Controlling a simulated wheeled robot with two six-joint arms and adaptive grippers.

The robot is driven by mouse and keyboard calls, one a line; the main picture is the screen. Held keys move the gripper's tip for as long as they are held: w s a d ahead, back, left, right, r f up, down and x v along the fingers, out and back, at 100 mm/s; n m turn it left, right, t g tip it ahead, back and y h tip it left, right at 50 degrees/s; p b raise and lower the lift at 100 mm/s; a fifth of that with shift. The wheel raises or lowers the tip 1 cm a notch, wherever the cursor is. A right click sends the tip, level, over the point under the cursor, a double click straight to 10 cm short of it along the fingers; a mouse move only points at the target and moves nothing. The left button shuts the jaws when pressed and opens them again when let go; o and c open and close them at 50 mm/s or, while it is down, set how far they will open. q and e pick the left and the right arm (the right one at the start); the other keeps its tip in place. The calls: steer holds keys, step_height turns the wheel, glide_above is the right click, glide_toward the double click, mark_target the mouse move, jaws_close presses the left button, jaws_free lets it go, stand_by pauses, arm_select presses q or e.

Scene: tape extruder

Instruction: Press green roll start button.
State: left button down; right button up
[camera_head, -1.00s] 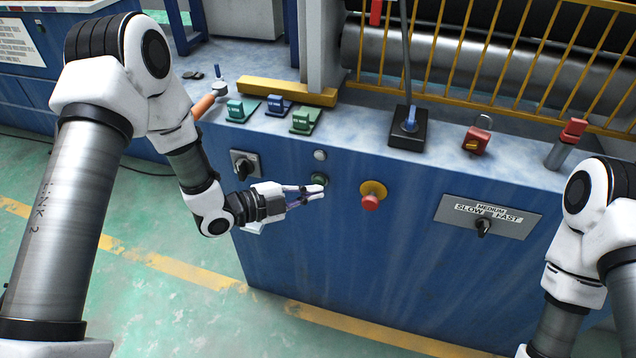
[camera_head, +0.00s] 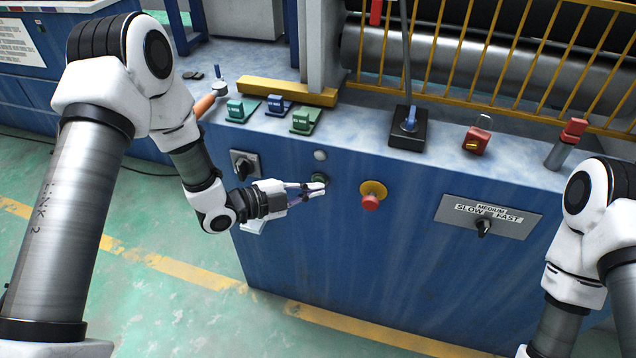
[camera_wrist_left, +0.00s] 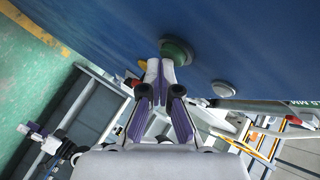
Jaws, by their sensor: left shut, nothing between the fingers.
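The green button (camera_head: 319,178) is a small round button on the blue front panel of the machine, partly hidden behind my left gripper. In the left wrist view the green button (camera_wrist_left: 177,50) sticks out of the blue panel, just past the fingertips. My left gripper (camera_head: 321,188) is shut and empty, its tips at the lower edge of the button. In the left wrist view the closed fingertips (camera_wrist_left: 160,70) overlap the button's lower left side; I cannot tell if they touch it. My right gripper is out of view; only part of that arm shows.
A red mushroom button on a yellow ring (camera_head: 371,199) is close to the right of the fingertips. A white round button (camera_head: 320,155) sits just above the green one. A black rotary switch (camera_head: 244,166) is to the left and a speed selector plate (camera_head: 487,217) to the right.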

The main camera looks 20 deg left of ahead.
arm_select(q)
steer(key=shift+w+r, duration=0.15)
steer(key=shift+w, duration=0.2)
stand_by(0.7)
steer(key=shift+s+f, duration=0.2)
steer(key=shift+s, duration=0.8)
steer(key=s, duration=0.5)
steer(key=shift+a, duration=0.1)
stand_by(0.5)
